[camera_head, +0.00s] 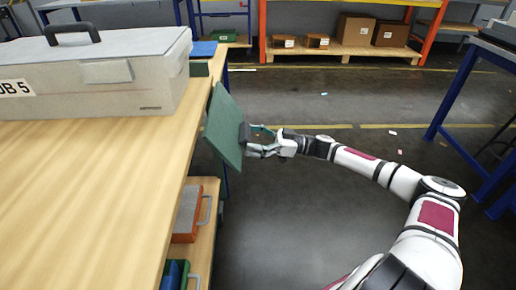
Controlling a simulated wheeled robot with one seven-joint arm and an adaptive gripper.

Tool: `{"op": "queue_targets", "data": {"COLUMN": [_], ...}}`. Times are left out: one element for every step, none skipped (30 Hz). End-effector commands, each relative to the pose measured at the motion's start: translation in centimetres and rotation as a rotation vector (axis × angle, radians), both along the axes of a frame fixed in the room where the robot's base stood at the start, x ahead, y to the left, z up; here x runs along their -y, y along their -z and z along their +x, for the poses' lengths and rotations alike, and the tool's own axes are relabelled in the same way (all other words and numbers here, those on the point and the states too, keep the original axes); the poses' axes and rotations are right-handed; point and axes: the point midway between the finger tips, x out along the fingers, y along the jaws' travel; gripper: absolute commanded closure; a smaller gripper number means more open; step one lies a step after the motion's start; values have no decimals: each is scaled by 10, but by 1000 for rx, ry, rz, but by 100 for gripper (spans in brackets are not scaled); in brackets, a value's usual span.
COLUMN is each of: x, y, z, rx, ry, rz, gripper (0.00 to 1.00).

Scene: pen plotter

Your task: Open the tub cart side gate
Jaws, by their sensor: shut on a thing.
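A flat green panel (222,125), which looks like the side gate, stands tilted at the right edge of the wooden worktop. It has a dark handle (244,133) on its right face. My gripper (254,140) reaches in from the right and is shut on this handle. The finger tips are small in view and partly hidden at the handle. The panel's hinge and the tub cart behind it cannot be made out.
A large pale case (140,75) marked "OB 5" sits on the wooden worktop (90,190). Floor (300,215) right of the panel is clear. A blue frame (455,95) stands far right.

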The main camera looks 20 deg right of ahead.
Motion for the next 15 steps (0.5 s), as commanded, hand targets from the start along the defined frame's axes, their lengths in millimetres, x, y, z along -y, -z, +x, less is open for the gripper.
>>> {"op": "queue_targets", "data": {"x": [-3,-4,-7,-8,-10,-12,-14,-15,-17,-18,-20,-21,-23,-24,-25], "y": [11,12,14,15,16,18,19,20,21,22,23,23,24,24,25], "z": [2,3,5,6,7,9,10,10,12,12,13,14,14,15,15], "rx": [5,10,18,23,29,34,39,44,50,54,57,63,67,70,74], "ry": [-3,-3,-3,-3,-3,-3,-3,-2,-2,-2,-2,-2,-2,-2,-2], "rz": [23,37,54,66,79,96,107,118,132,142,153,164,173,180,189], "gripper": [67,67,67,67,67,67,67,67,67,67,67,67,67,67,67]}}
